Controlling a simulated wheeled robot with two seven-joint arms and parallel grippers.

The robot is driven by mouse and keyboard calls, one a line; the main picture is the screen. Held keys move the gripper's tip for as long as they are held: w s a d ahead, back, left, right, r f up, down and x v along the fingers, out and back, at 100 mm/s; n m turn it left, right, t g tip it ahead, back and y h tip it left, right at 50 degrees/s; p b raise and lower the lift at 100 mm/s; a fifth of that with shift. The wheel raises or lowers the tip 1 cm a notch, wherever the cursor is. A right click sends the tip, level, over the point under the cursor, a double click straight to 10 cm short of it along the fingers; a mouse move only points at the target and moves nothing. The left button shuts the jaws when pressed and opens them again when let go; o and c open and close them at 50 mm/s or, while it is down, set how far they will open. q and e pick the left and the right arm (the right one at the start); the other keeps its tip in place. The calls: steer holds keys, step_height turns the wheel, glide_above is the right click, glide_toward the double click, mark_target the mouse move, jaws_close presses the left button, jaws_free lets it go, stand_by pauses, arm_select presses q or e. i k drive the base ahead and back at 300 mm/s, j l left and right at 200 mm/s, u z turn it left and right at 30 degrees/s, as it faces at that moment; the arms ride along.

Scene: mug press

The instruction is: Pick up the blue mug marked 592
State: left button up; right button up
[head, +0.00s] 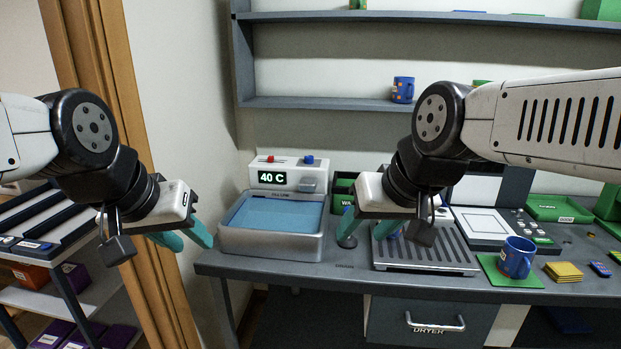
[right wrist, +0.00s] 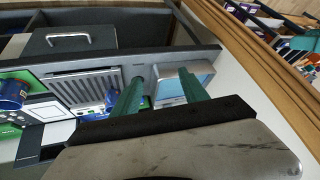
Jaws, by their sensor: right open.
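A blue mug (head: 516,257) with orange marks stands upright on a green mat at the right of the counter; it also shows at the left edge of the right wrist view (right wrist: 12,94). Another blue mug (head: 403,89) stands on the wall shelf. I cannot read a number on either. A small blue thing (right wrist: 112,97) behind a finger in the right wrist view is mostly hidden. My right gripper (head: 369,232) is open and empty above the counter, left of the mug on the mat. My left gripper (head: 184,239) is open and empty, left of the counter.
A water bath (head: 270,246) reading 40 C stands at the counter's left. A grooved grey tray (head: 425,256) lies between it and the mat (head: 490,268). Yellow coasters (head: 563,272) lie right of the mug. A drawer marked DRYER (head: 432,322) is below.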

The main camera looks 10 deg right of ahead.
mark_target(518, 254)
steer(key=z, duration=1.8)
steer(key=i+l+u, duration=0.15)
steer(key=i+u, duration=0.15)
steer(key=i+l+u, duration=0.3)
steer(key=i+j, duration=0.1)
